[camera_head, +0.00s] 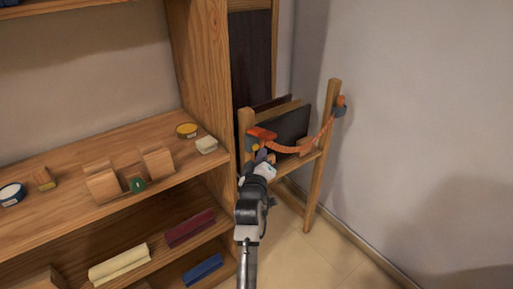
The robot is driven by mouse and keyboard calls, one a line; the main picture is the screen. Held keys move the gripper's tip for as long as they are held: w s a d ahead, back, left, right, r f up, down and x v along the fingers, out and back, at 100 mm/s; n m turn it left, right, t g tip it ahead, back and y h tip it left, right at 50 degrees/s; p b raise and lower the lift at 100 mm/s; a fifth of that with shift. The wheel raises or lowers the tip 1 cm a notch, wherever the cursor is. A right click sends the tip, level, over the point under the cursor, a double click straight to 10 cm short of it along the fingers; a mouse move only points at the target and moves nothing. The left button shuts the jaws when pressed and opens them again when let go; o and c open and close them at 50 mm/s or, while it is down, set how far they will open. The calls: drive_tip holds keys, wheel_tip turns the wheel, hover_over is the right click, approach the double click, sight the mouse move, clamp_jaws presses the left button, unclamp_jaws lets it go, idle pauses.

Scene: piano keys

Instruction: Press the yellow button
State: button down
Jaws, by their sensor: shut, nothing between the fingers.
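A small round thing with a yellow top (187,130) sits on the wooden shelf, near its right end. It is the clearest yellow thing in view, but I cannot tell for sure that it is the button. My gripper (262,157) is shut and seems empty. It is right of the yellow-topped thing in the picture, apart from it, and in front of the wooden stand. The fingertips are small and partly lost against the orange device (262,134) on the stand. I cannot tell whether they touch it.
A pale block (206,145) lies close to the yellow-topped thing. The floor (310,255) right of my arm is clear.

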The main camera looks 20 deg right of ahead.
drive_tip(key=shift+s, duration=0.1)
drive_tip(key=s+p, duration=0.1)
drive_tip(key=s+d+p, duration=0.1)
drive_tip(key=s, duration=0.1)
drive_tip(key=s+p, duration=0.1)
drive_tip(key=shift+s+d, duration=0.3)
drive_tip(key=shift+d, duration=0.1)
idle(0.5)
